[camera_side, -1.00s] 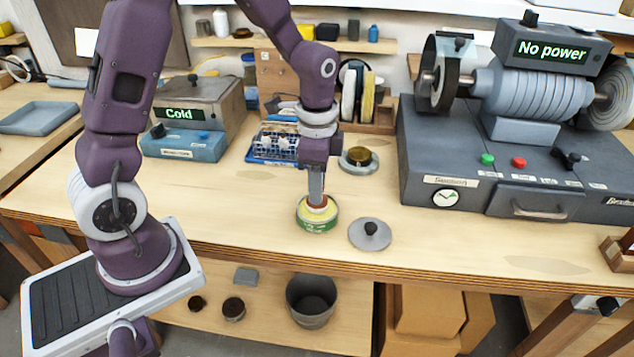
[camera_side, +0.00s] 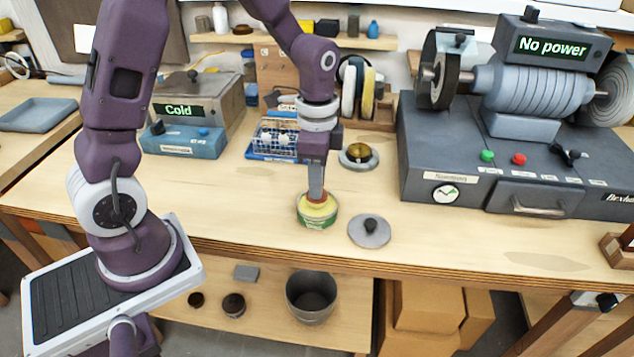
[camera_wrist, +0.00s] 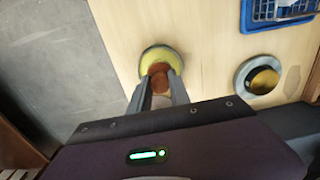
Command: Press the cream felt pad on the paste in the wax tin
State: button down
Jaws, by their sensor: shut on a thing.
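The wax tin (camera_side: 318,219) is a round green tin with yellow paste at its open top. It stands near the bench's front edge, and its paste (camera_wrist: 150,54) shows in the wrist view. My gripper (camera_side: 316,191) points down over the tin, shut on a red-brown piece (camera_wrist: 160,80), apparently the back or handle of the felt pad. This piece is at the paste or just over it; I cannot tell if they touch. The pad's cream felt face is hidden underneath. The tin's grey lid (camera_side: 369,238), with a dark knob, lies to the right of the tin.
A round grey dish with a brass piece (camera_side: 358,153) stands behind the tin. A blue tray with a wire rack (camera_side: 272,157) is farther back left. The grey polishing machine (camera_side: 450,165) fills the right, reading "No power". The bench's front edge is close to the tin.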

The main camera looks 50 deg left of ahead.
jog(key=shift+r, duration=2.95)
